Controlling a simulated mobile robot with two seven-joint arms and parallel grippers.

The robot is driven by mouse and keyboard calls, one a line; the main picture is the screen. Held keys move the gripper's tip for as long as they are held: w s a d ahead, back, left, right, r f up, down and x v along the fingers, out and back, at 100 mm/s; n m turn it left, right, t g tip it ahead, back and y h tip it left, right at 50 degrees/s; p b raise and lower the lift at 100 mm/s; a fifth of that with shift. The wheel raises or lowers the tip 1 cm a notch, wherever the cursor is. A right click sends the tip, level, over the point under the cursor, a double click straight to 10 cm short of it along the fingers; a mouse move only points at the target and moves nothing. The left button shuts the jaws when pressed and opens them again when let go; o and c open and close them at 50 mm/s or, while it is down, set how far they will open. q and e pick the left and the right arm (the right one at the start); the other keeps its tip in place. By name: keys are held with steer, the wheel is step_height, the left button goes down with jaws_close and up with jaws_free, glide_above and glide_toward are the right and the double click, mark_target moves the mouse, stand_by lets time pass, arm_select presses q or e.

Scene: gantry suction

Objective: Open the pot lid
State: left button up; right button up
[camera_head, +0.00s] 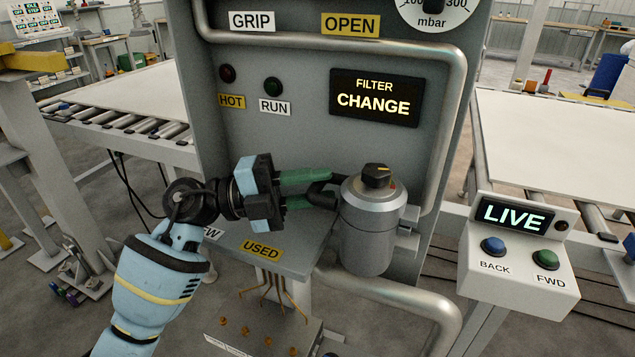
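The pot (367,235) is a grey metal cylinder on the front of the grey cabinet, standing upright. My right gripper is not in view.
The cabinet (300,135) stands behind, with a panel reading FILTER CHANGE (375,98). A bent pipe (385,290) runs below the pot. A control box (518,262) reading LIVE stands right. Under the USED label (262,248) is a low box with brass fittings (258,333).

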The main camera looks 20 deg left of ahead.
arm_select(q)
steer(key=shift+w+d, duration=0.15)
steer(key=shift+d, duration=0.15)
jaws_close()
